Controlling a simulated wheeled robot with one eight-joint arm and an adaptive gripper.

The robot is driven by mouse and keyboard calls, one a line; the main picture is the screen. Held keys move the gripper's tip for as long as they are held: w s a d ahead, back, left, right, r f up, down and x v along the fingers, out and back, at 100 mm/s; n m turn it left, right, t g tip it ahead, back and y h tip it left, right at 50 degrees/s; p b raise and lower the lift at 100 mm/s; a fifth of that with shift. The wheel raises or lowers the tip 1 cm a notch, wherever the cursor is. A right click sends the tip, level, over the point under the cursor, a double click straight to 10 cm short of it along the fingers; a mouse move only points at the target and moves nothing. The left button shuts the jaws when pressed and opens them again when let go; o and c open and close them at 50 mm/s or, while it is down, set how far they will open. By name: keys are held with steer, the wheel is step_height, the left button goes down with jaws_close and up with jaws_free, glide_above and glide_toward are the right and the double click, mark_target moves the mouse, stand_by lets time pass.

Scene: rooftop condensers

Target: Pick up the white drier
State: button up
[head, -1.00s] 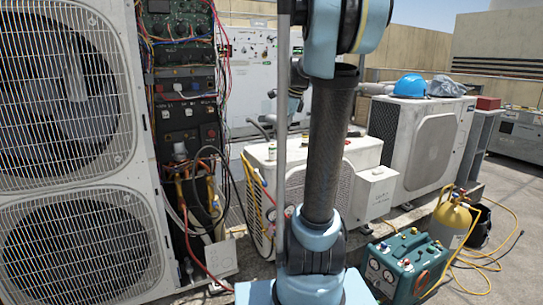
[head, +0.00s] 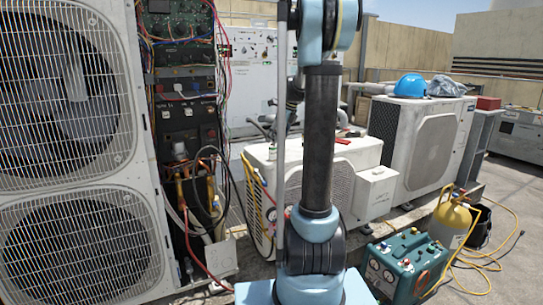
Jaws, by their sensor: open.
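I cannot pick out the white drier with certainty in the head view. A small pale item (head: 272,152) stands on the top left of the low white condenser (head: 362,155); it is too small to identify. A small red-handled item (head: 343,140) lies farther right on the same top. My arm rises through the middle of the view and covers part of that top.
A tall condenser with two fan grilles (head: 75,150) and an open wiring panel (head: 185,110) stand at left. A teal recovery machine (head: 408,265) and yellow cylinder (head: 452,222) with hoses stand at lower right.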

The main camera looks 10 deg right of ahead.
mark_target(272, 152)
steer(key=shift+x, duration=4.4)
steer(key=shift+d, duration=0.15)
steer(key=c, duration=1.2)
